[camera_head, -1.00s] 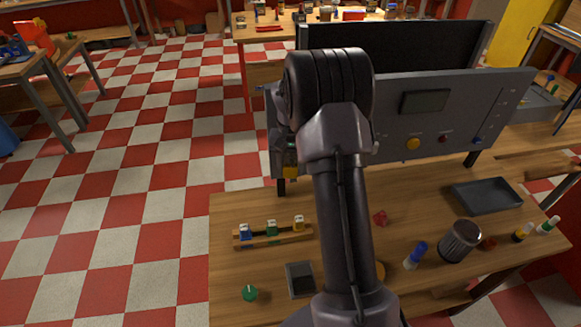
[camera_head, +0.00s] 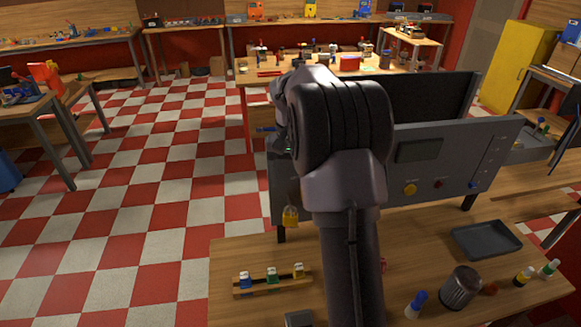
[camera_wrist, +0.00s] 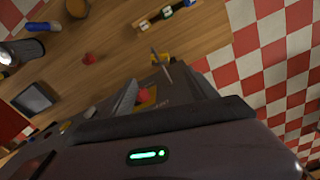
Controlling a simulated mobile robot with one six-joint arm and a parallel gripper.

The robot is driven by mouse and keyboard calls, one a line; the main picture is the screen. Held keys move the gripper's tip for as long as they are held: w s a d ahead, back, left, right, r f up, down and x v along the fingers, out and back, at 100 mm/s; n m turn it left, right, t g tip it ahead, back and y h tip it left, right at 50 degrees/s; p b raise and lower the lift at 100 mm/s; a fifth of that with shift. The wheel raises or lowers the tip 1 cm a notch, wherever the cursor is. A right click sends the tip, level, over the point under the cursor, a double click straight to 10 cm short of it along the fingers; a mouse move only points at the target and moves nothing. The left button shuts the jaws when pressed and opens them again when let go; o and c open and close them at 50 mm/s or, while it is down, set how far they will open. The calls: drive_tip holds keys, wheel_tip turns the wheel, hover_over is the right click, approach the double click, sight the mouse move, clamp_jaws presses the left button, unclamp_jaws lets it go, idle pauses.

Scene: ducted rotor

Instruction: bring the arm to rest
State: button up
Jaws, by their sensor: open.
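My arm (camera_head: 345,170) rises through the middle of the head view, its dark joint in front of the grey panel housing (camera_head: 455,155). My gripper is mostly hidden behind the arm there. In the wrist view my gripper (camera_wrist: 145,82) shows two thin grey fingers apart, with nothing clearly held between them. The grey housing lies behind the fingers, with a small red and yellow patch visible there. The distance between fingers and housing cannot be told.
The wooden bench (camera_head: 245,255) holds a rack (camera_head: 272,287) with blue, green and yellow pieces, a grey tray (camera_head: 486,239), a dark ribbed cup (camera_head: 461,287) and small bottles. Another table (camera_head: 330,76) stands behind the housing. The checkered floor (camera_head: 150,200) at left is open.

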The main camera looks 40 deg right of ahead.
wheel_tip(320, 180, up, 3)
drive_tip(key=shift+a+f, duration=0.15)
drive_tip(key=s+a+n+t+b, duration=0.1)
drive_tip(key=s+a+t+b, duration=0.1)
drive_tip(key=s+a+b, duration=0.6)
drive_tip(key=s+a+n+t+b, duration=0.1)
drive_tip(key=s+a+t+b, duration=0.2)
drive_tip(key=a, duration=0.9)
drive_tip(key=s+a+f+n+y+b, duration=0.1)
drive_tip(key=s+a+f+b, duration=0.4)
drive_tip(key=s, duration=0.8)
wheel_tip(320, 180, down, 4)
drive_tip(key=a+y, duration=0.1)
drive_tip(key=a, duration=0.1)
drive_tip(key=shift+s+a+f+n+t+b, duration=0.15)
drive_tip(key=shift+a+f+n+t+b, duration=0.05)
drive_tip(key=shift+a+n+t+b, duration=0.2)
